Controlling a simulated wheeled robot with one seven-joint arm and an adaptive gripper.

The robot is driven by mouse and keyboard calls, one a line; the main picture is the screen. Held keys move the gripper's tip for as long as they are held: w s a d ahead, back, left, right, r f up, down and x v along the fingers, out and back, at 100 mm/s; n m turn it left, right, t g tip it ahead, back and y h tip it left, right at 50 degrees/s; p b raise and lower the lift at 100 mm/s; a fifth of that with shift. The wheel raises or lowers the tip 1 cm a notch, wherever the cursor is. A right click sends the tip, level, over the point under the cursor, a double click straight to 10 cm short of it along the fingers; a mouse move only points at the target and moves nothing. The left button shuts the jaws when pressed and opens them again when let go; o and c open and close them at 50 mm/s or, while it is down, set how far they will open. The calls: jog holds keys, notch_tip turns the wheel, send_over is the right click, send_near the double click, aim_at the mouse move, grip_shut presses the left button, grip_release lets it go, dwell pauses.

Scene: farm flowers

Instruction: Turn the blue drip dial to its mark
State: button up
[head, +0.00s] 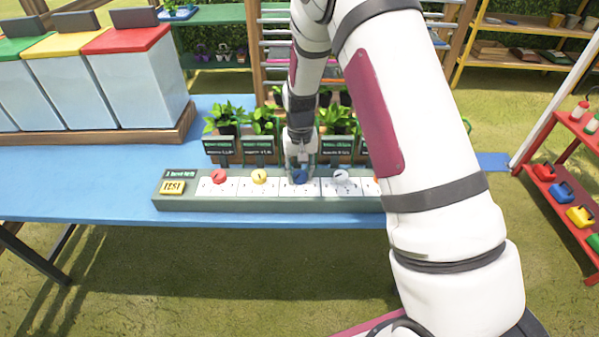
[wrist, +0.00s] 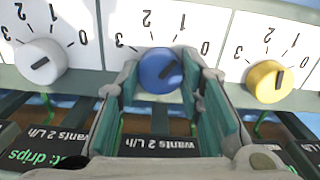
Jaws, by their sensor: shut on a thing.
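The blue drip dial (wrist: 160,72) sits between my gripper's two fingers in the wrist view, which shows the panel upside down. Its dark pointer line slants up and right, between the printed 1 and 0. The scale around it runs 3, 2, 1, 0 from left to right. A dark card (wrist: 158,146) in line with this dial reads "wants 2 L/h". My gripper (head: 300,168) reaches down over the blue dial (head: 301,177) in the head view and is shut on it. The fingers hide the dial's sides.
The white dial (wrist: 41,61) and yellow dial (wrist: 270,81) flank the blue one closely. A red dial (head: 220,177) and a TEST button (head: 172,187) are further left on the panel. Potted plants and cards stand behind.

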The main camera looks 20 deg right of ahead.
aim_at(300, 174)
jog(key=m, duration=0.5)
jog(key=shift+b, duration=0.3)
jog(key=shift+m, duration=0.3)
jog(key=o, duration=1.2)
notch_tip(300, 174, up, 12)
